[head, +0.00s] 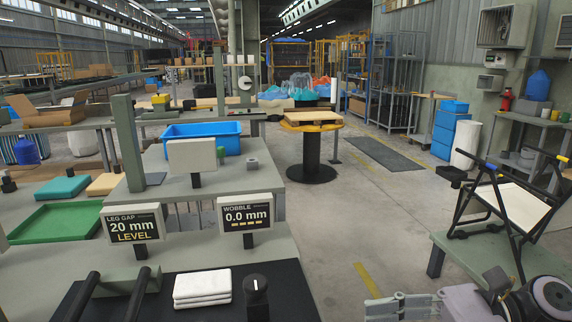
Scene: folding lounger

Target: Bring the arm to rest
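The folding lounger (517,207), with a black frame and cream fabric, stands partly unfolded on a green-grey bench (463,254) at the right. What looks like my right gripper (402,306) is at the bottom edge, right of centre, with pale grey finger parts pointing left. It is in front of the bench and apart from the lounger. The frame edge cuts it off, so its opening is unclear. It shows nothing held. My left gripper is not in view.
Two displays stand on the left workbench: "LEG GAP 20 mm LEVEL" (132,225) and "WOBBLE 0.0 mm" (246,215). White pads (202,287) and a black knob (255,296) are on a black surface in front. A blue bin (202,133) sits behind. Open floor (340,225) lies between the benches.

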